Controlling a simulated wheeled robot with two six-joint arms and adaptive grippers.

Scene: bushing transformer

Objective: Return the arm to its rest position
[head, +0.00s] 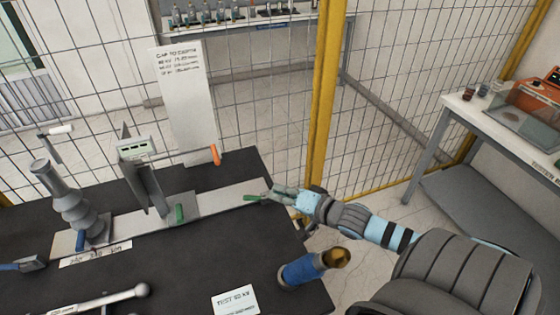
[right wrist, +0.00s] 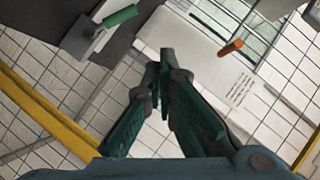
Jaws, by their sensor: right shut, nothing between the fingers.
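My right gripper (head: 268,195) is over the right end of a grey metal plate on the dark table in the head view. In the right wrist view its fingers (right wrist: 165,85) are shut with nothing between them. My right arm (head: 350,215) reaches in from the lower right. A green handle (head: 180,214) on the plate also shows in the right wrist view (right wrist: 121,16), apart from the fingers. An orange-handled lever (head: 215,155) stands farther back and shows in the right wrist view (right wrist: 230,47). My left gripper does not show.
A grey ribbed bushing (head: 72,205) stands at the left of the dark table (head: 200,250). A blue cylinder with a brass end (head: 303,270) is near the right edge. A yellow-framed mesh fence (head: 322,100) rises behind. A white side table (head: 500,125) stands at right.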

